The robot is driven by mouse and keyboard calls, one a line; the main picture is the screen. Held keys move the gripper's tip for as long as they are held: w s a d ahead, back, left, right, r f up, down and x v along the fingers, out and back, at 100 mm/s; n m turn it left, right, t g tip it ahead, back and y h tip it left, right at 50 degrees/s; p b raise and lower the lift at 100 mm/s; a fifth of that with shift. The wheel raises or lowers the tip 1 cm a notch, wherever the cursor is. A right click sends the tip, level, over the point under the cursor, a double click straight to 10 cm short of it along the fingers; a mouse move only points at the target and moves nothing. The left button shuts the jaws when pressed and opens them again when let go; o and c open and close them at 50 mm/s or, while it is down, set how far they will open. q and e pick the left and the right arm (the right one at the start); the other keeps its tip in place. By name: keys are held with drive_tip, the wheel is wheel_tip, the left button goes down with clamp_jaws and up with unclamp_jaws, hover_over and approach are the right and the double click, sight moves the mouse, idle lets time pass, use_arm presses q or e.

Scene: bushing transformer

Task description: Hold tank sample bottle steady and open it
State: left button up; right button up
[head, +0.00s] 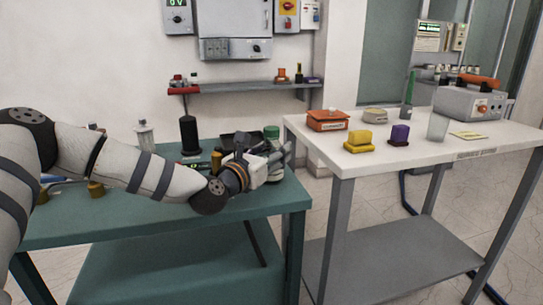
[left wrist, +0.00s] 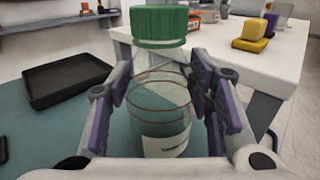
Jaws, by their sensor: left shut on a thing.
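The sample bottle (left wrist: 162,100) is clear glass with a pale label and a green screw cap (left wrist: 160,26). It stands upright near the right end of the green table, and the cap is on its neck. In the head view the green cap (head: 271,132) shows just behind my left gripper (head: 276,160). In the left wrist view the fingers of my left gripper (left wrist: 165,105) are on both sides of the bottle's body, below the cap, shut on it. My right gripper is in neither view.
A black tray (left wrist: 65,80) lies on the green table (head: 250,205) beside the bottle. A black bottle (head: 189,135) stands farther left. The white table (head: 430,150) on the right holds an orange box (head: 328,121), yellow blocks and a grey device (head: 468,104).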

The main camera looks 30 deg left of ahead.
sight(268, 140)
use_arm(q)
wheel_tip(268, 140, up, 3)
drive_tip(key=shift+r+p, duration=0.2)
drive_tip(key=shift+p, duration=0.1)
drive_tip(key=s+d+r+p, duration=0.2)
drive_tip(key=s+d+r, duration=0.7)
drive_tip(key=d, duration=0.1)
drive_tip(key=shift+d+r, duration=0.3)
drive_tip(key=shift+d, duration=0.05)
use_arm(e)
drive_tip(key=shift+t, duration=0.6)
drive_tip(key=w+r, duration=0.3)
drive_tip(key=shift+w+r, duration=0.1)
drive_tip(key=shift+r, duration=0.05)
use_arm(q)
drive_tip(key=o, duration=0.3)
clamp_jaws()
